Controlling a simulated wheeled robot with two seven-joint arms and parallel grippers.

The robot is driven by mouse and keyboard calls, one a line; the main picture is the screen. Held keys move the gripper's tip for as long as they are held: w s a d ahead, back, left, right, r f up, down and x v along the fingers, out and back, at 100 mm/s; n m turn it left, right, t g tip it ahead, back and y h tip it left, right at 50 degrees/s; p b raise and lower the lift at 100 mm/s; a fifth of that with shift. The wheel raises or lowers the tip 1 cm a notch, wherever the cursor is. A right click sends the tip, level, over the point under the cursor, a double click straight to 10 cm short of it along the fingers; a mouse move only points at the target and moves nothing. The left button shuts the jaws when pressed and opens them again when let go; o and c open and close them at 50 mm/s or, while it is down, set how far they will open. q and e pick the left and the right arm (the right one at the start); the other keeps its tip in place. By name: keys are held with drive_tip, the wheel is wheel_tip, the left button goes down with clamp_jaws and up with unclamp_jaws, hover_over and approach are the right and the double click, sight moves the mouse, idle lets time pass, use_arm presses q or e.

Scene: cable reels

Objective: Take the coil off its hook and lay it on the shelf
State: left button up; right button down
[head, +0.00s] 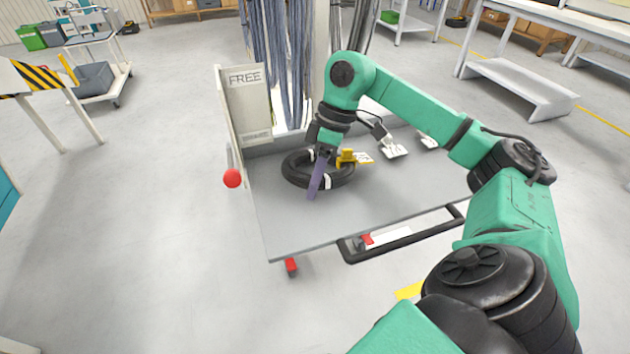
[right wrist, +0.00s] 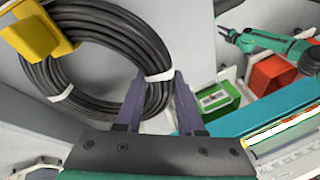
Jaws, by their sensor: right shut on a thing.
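A black cable coil (head: 341,178) with white ties shows as a ring over the grey cart surface (head: 290,226) in the head view. It also shows in the right wrist view (right wrist: 112,24), face on. A yellow hook piece (head: 347,157) lies across the coil's rim; in the right wrist view it (right wrist: 36,34) overlaps the windings at upper left. I cannot tell whether the coil's weight hangs on it. My right gripper (head: 316,190), with purple fingers, is shut on the coil's rim; its fingers (right wrist: 158,92) straddle it near a white tie.
A pale upright panel reading FREE (head: 248,100) stands at the cart's left edge, with a red ball knob (head: 232,178) beside it. White label plates (head: 394,148) lie right of the coil. A black handle bar (head: 400,237) runs along the front.

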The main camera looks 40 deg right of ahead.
drive_tip(key=shift+r, duration=0.1)
unclamp_jaws()
idle(0.3)
idle(0.5)
drive_tip(key=p+v, duration=0.3)
drive_tip(key=p, duration=0.1)
drive_tip(key=shift+r, duration=0.3)
drive_tip(key=p+v, duration=0.6)
drive_tip(key=shift+d, duration=0.2)
drive_tip(key=shift+r, duration=0.2)
wheel_tip(320, 180, up, 4)
drive_tip(key=p, duration=0.5)
drive_tip(key=shift+f, duration=0.1)
